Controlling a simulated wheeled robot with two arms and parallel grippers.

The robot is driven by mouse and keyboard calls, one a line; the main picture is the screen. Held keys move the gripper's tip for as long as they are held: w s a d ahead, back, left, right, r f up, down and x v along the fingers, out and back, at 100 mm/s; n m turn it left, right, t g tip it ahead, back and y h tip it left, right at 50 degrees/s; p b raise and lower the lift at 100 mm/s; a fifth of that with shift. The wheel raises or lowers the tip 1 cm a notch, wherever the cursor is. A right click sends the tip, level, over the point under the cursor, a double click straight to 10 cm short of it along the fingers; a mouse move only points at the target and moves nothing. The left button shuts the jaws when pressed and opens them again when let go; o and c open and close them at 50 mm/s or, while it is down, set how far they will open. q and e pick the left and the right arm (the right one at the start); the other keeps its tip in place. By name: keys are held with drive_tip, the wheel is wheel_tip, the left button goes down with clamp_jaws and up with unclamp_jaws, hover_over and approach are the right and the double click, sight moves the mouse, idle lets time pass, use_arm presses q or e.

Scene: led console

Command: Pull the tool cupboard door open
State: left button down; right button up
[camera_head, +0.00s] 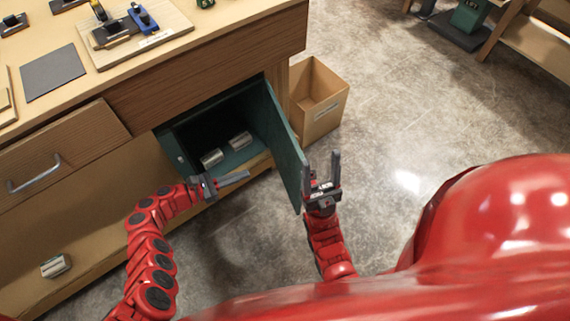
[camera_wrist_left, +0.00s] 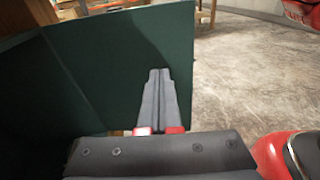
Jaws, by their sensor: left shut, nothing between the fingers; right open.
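The tool cupboard's dark green door (camera_head: 284,150) stands wide open, swung out from the bench front towards the right. The cupboard (camera_head: 178,158) is open to view, with two silvery metal objects (camera_head: 226,148) at its floor. My left gripper (camera_head: 246,175) is shut and empty in front of the cupboard opening. In the left wrist view its shut fingers (camera_wrist_left: 160,74) point at the inner face of the door (camera_wrist_left: 120,65); I cannot tell if they touch it. My right gripper (camera_head: 322,158) is open and empty, just right of the door's free edge.
A cardboard box (camera_head: 318,105) stands on the floor behind the door. A drawer with a metal handle (camera_head: 36,176) is left of the cupboard. A small metallic object (camera_head: 55,266) shows at the lower left. The concrete floor (camera_head: 410,100) to the right is clear.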

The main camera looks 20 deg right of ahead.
use_arm(q)
wheel_tip(320, 180, up, 3)
drive_tip(key=s+g+h, duration=0.2)
drive_tip(key=b, duration=0.2)
approach(297, 158)
drive_tip(key=shift+m, duration=0.4)
drive_tip(key=d, duration=0.6)
drive_tip(key=shift+w+d, duration=0.15)
drive_tip(key=shift+d, duration=0.25)
